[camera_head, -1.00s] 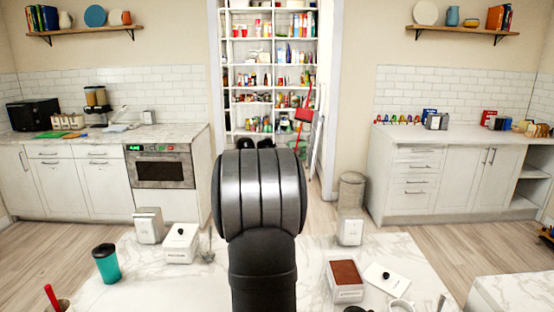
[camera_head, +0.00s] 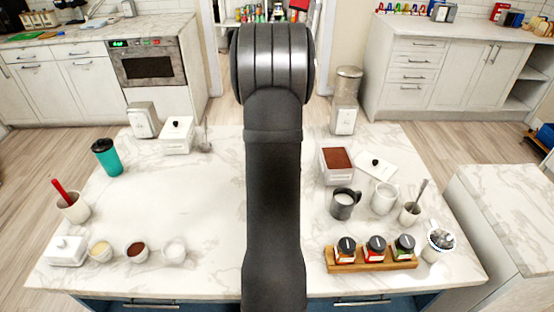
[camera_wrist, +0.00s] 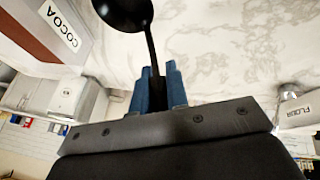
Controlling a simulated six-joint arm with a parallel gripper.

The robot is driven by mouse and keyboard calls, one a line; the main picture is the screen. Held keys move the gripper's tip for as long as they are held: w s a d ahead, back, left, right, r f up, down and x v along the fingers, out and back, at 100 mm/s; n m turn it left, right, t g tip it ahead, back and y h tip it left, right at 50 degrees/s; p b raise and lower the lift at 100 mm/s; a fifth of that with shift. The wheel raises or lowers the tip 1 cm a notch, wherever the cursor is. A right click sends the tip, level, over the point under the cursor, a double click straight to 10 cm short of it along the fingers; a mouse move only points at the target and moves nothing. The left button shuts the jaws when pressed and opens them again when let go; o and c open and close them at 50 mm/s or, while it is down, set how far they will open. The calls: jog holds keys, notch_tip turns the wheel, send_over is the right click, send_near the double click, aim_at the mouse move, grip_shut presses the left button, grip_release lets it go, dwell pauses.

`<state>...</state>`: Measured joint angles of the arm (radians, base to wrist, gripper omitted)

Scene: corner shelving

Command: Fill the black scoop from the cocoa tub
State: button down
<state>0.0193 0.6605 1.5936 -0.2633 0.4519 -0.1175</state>
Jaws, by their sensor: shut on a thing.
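The cocoa tub (camera_head: 337,178) is a white box, open, with brown powder inside, right of my arm in the head view. Its lid (camera_head: 376,166) lies beside it on the counter. The black scoop (camera_wrist: 125,10) is partly cut off by the top edge of the wrist view. My gripper (camera_wrist: 158,72), with blue fingers, is shut on its handle. The scoop's bowl is apart from the tub in that picture. My arm hides the gripper in the head view.
A flour tub (camera_head: 177,137) with its lid on stands at the back left. A dark mug (camera_head: 342,206), a white mug (camera_head: 384,199) and a spice rack (camera_head: 372,262) stand right of my arm. Small bowls (camera_head: 137,251) are front left. The left middle of the counter is clear.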

jog(key=w+d+n+y, duration=0.2)
jog(key=w+d+n, duration=0.1)
jog(key=w, duration=0.4)
jog(key=w+d+n+y, duration=0.2)
jog(key=w+d+n, duration=0.2)
jog(key=w+n, duration=0.2)
jog(key=shift+w+r, duration=0.25)
jog(key=shift+w, duration=0.65)
jog(key=shift+f, duration=0.15)
jog(key=shift+f, duration=2.2)
jog(key=c, duration=1.3)
grip_release()
jog(key=v, duration=1.7)
jog(key=shift+w+r, duration=0.15)
jog(key=shift+r, duration=0.15)
